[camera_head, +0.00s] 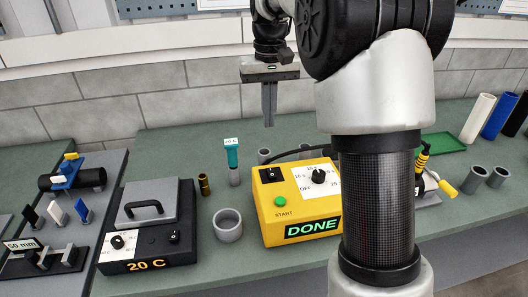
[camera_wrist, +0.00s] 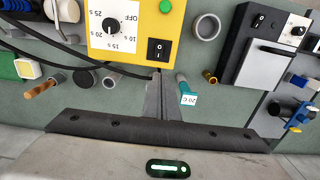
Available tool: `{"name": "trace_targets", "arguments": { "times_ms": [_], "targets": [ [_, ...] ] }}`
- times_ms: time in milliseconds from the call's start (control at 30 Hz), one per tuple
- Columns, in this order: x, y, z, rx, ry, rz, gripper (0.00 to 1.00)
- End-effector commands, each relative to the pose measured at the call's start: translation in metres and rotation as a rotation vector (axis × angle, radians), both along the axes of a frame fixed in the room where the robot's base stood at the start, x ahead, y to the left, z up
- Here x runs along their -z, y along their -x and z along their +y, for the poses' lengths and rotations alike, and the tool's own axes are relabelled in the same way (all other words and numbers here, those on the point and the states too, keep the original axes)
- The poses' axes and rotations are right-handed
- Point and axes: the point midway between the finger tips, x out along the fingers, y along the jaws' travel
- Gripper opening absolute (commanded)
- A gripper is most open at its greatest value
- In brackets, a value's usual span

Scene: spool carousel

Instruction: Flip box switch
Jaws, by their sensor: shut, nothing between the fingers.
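The yellow box (camera_head: 268,228) stands on the green bench and has a black rocker switch (camera_head: 285,178) on its top. The switch also shows in the wrist view (camera_wrist: 158,50), with white marks; I cannot tell which side is pressed. A dial (camera_head: 319,177), a green START button (camera_head: 280,201) and a display reading DONE (camera_head: 313,228) are on the same box. My gripper (camera_head: 269,124) is shut and empty, pointing down above and behind the box. In the wrist view its fingertips (camera_wrist: 160,73) appear close to the switch's edge of the box, apart from the switch.
A black box (camera_head: 148,248) with a lidded top, dial and small switch stands to the left, its display reading 20 C. A teal-topped tube (camera_head: 233,158), a grey cup (camera_head: 228,225) and a brass cylinder (camera_head: 204,184) stand between. A black cable runs behind the yellow box.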

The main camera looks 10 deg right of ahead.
Motion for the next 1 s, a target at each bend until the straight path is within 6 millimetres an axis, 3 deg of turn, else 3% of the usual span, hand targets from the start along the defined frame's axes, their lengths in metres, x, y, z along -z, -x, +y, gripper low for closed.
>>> {"name": "trace_targets", "arguments": {
  "times_ms": [467,667,1000],
  "targets": [
    [0.007,-0.001,0.000,0.000,0.000,0.003,0.00],
    [0.039,-0.001,0.000,0.000,0.000,0.006,0.00],
    [0.109,0.000,0.000,0.000,0.000,0.007,0.00]
  ]
}}
